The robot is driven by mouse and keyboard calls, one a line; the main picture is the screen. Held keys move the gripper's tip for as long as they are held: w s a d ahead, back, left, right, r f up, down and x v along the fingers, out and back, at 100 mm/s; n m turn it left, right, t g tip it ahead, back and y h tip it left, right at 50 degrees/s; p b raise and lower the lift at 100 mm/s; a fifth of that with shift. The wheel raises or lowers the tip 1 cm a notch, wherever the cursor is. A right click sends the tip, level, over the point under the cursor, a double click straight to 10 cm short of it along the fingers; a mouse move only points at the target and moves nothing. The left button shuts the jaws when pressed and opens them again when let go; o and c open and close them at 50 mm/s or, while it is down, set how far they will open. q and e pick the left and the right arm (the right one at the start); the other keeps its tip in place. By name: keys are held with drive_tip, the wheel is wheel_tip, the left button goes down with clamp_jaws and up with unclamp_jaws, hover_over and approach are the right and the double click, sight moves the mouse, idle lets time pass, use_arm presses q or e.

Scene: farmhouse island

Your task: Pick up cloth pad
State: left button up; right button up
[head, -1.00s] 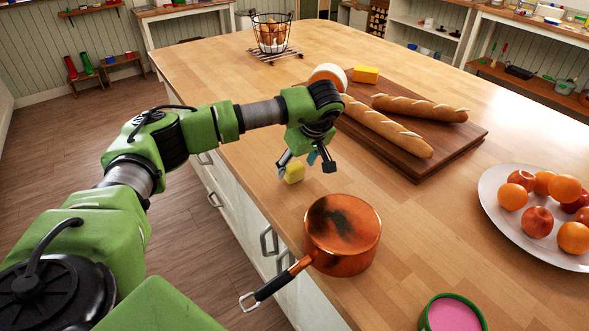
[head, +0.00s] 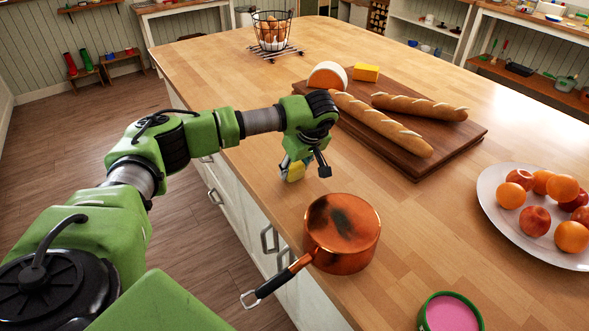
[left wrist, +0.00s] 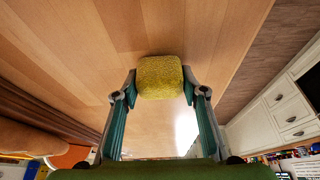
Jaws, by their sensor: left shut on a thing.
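The cloth pad (head: 296,172) is a small yellow block near the island's left edge, partly covered by my gripper in the head view. In the left wrist view the pad (left wrist: 160,76) shows a rough, fuzzy face between the two fingertips. My left gripper (head: 304,170) points down and is shut on the pad, with a finger on each side. I cannot tell whether the pad touches the worktop. My right gripper is not in view.
A copper saucepan (head: 342,236) stands just in front of the gripper, its handle over the island's edge. Behind is a wooden board (head: 440,158) with two baguettes, cheese and a yellow block. A fruit platter (head: 492,207) and a pink-filled green pot (head: 450,314) are at right.

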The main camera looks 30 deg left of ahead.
use_arm(q)
drive_tip(key=shift+r+b, duration=0.45)
drive_tip(key=shift+r, duration=0.1)
drive_tip(key=s+d+r+b, duration=0.4)
drive_tip(key=s+d+r, duration=0.4)
drive_tip(key=d+r, duration=0.3)
drive_tip(key=shift+s+r, duration=0.3)
drive_tip(key=shift+r, duration=0.15)
